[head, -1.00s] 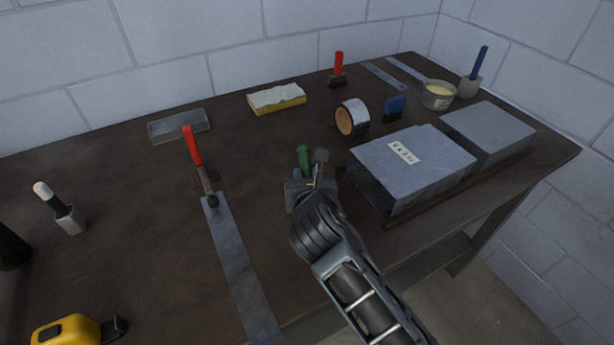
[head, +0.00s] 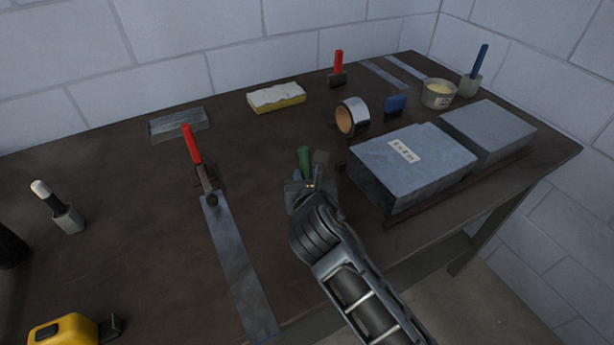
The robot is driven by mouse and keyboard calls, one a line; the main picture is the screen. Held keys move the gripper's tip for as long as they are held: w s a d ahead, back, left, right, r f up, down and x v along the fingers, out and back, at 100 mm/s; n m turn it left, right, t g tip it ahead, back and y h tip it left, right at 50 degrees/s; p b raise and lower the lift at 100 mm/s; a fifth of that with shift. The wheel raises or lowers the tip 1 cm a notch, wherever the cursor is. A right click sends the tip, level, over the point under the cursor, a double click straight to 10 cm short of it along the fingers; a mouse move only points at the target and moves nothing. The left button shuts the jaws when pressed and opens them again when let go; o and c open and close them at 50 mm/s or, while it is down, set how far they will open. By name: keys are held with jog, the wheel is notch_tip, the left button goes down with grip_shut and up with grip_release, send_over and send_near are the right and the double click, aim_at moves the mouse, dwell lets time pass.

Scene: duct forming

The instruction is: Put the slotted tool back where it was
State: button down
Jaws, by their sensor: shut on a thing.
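My gripper (head: 313,185) is over the middle of the bench, left of the grey duct box. It is shut on a tool with a green handle (head: 304,158), which stands up just behind the jaws. The lower part of this tool is mostly hidden by my gripper and wrist. I cannot see a slot in it, nor tell whether it touches the bench.
The grey duct box (head: 410,165) stands close on the right. A tape roll (head: 352,116), a blue tool (head: 395,105) and a sponge (head: 276,98) are behind. Bare bench (head: 255,145) shows left of my gripper.

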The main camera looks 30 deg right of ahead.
jog(key=shift+f, duration=0.15)
jog(key=c, duration=0.8)
grip_release()
jog(key=shift+v, duration=3.9)
